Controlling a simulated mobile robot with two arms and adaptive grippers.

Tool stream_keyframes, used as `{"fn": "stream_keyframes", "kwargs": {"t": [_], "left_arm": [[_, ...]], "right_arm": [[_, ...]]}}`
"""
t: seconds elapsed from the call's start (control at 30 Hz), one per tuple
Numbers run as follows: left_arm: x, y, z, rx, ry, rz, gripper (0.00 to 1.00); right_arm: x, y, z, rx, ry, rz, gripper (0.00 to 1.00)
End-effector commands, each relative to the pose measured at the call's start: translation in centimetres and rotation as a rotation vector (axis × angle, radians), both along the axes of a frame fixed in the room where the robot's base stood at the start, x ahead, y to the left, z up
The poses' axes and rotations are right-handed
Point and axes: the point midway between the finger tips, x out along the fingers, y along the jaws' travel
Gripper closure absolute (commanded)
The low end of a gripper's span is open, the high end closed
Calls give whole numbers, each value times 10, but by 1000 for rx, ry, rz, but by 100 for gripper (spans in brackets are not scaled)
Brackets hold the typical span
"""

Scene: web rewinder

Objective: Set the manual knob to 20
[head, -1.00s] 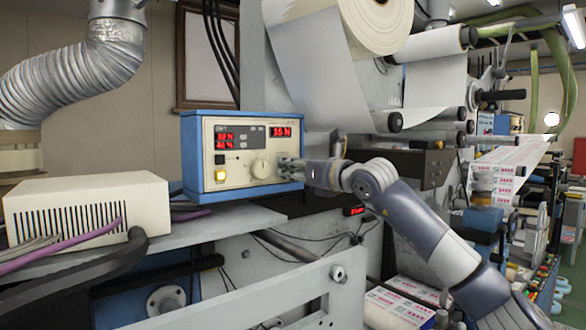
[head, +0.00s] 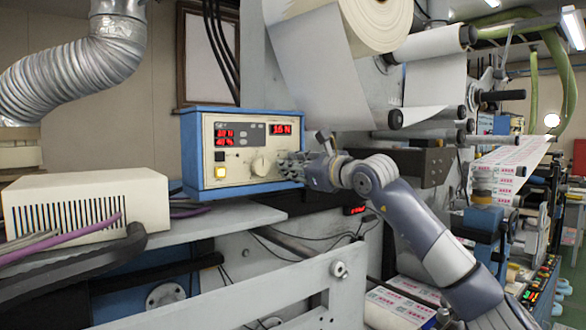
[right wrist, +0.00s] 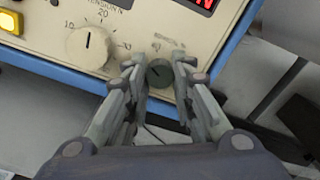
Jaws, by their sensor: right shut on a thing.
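A blue-edged cream control box (head: 236,118) has red displays. Its upper right display (head: 281,129) seems to read 16 N. In the right wrist view, a large cream knob (right wrist: 90,47) sits on a scale marked 10 and 20, its dark line pointing nearly straight up. To its right is a small dark green knob (right wrist: 160,73) with a blurred label above it. My right gripper (right wrist: 160,82) has its fingers on both sides of this dark knob and is shut on it. In the head view, the right gripper (head: 287,166) hides that knob. My left gripper is not in view.
A lit yellow button (head: 220,172) is left of the cream knob. A vented cream box (head: 85,210) stands on the shelf (head: 215,222) at left. A large paper roll (head: 345,25) and web hang above my right arm. Machine rollers and a printed web are at right.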

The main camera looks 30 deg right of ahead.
Motion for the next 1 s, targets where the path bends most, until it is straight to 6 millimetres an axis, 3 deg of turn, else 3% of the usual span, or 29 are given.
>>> {"fn": "stream_keyframes", "kwargs": {"t": [0.5,1.0], "left_arm": [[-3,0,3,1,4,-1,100],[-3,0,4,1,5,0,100]], "right_arm": [[0,0,1,-398,-35,0,100],[0,1,1,-516,-44,0,100]]}}
